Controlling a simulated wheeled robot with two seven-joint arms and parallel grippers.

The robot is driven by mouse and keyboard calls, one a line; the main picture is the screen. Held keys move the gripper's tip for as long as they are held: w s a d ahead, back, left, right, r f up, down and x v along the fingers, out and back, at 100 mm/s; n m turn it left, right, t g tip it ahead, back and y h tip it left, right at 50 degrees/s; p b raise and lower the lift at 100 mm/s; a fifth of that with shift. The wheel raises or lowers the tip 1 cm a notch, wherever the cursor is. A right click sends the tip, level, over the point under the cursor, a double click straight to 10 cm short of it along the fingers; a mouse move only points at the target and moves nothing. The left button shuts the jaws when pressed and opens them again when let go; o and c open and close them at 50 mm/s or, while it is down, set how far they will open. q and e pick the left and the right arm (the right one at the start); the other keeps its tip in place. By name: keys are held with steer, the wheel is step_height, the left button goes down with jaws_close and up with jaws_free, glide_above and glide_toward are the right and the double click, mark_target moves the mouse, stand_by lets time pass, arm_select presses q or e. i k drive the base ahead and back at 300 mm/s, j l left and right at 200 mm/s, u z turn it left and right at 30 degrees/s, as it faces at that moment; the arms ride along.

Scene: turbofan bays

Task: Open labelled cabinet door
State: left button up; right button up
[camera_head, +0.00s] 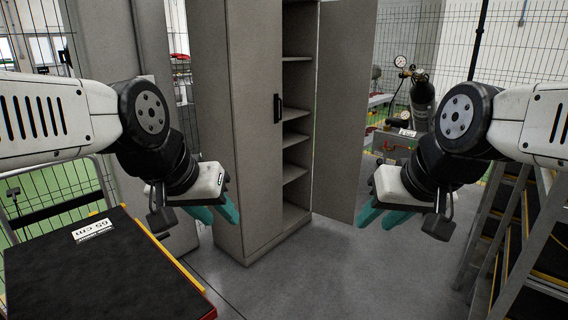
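A tall grey cabinet (213,120) stands in the middle of the head view. Its left door (253,130) looks shut and has a black vertical handle (278,108) near its right edge. Its right door (345,110) is swung open to the right, showing several shelves (295,142) inside, which look empty. No readable label shows on this cabinet. My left gripper (216,213) has teal fingers a little apart and empty, in front of the cabinet's lower left. My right gripper (382,217) also has its fingers apart and empty, right of the open door's lower edge. Neither holds a door.
A dark-topped platform (100,265) with a "65 cm" label is at the lower left. A yellow-edged step ladder (520,240) stands at the right. A dark gas cylinder (421,100) and gauge stand behind. Grey floor (310,275) is clear in the middle.

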mark_target(254, 27)
steer(key=i+j+u, duration=0.1)
steer(key=i, duration=0.25)
steer(key=i+j+u, duration=0.1)
steer(key=i, duration=0.25)
steer(key=i+l, duration=0.2)
steer(key=l, duration=0.15)
steer(key=i+l+u, duration=0.1)
steer(key=l, duration=0.3)
steer(key=i+l, duration=0.2)
steer(key=l, duration=0.15)
steer(key=i, duration=0.45)
steer(key=i+l+u, duration=0.15)
steer(key=i, duration=0.3)
steer(key=i+l, duration=0.1)
steer(key=i, duration=0.35)
steer(key=u, duration=0.05)
